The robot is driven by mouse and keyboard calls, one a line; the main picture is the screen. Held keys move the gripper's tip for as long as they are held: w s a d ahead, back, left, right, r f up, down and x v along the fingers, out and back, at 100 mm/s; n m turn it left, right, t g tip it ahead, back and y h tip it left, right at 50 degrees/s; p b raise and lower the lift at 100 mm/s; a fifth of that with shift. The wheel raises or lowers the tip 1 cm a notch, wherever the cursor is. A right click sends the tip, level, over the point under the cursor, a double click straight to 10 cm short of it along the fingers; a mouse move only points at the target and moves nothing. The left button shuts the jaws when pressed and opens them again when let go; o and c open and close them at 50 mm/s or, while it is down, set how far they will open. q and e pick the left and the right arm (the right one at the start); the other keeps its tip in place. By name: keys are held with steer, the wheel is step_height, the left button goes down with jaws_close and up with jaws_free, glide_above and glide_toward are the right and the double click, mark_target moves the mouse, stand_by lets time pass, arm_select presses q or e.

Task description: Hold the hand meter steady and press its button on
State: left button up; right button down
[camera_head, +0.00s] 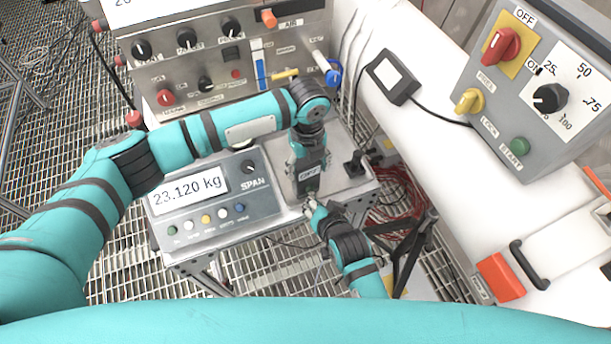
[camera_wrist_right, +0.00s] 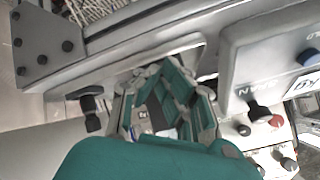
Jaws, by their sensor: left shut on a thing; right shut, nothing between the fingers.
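The hand meter (camera_head: 310,178) is a small grey device with a little display, upright at the right end of the bench by the scale panel. My left gripper (camera_head: 309,150) comes down from above and is shut on its upper part. My right gripper (camera_head: 311,207) is shut and empty, its fingertips at the lower front of the meter. I cannot tell whether they touch it. The button is too small to make out, or hidden by the fingertips. In the right wrist view my right gripper's fingers (camera_wrist_right: 165,95) hide most of what lies ahead.
The scale panel (camera_head: 215,205) reading 23.120 kg stands left of the meter. A steel control box (camera_head: 220,60) with knobs stands behind. A black clamp (camera_head: 356,163) is right of the meter. A grey switch box (camera_head: 535,85) and a white pipe (camera_head: 440,130) bound the right side.

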steer(key=shift+w+a, duration=0.15)
steer(key=shift+w, duration=0.15)
steer(key=shift+s+d, duration=0.2)
steer(key=shift+s, duration=0.2)
stand_by(0.3)
steer(key=s+d, duration=0.2)
steer(key=s, duration=0.3)
steer(key=shift+s+d, duration=0.2)
steer(key=shift+d, duration=0.2)
stand_by(0.4)
arm_select(q)
steer(key=o, duration=1.4)
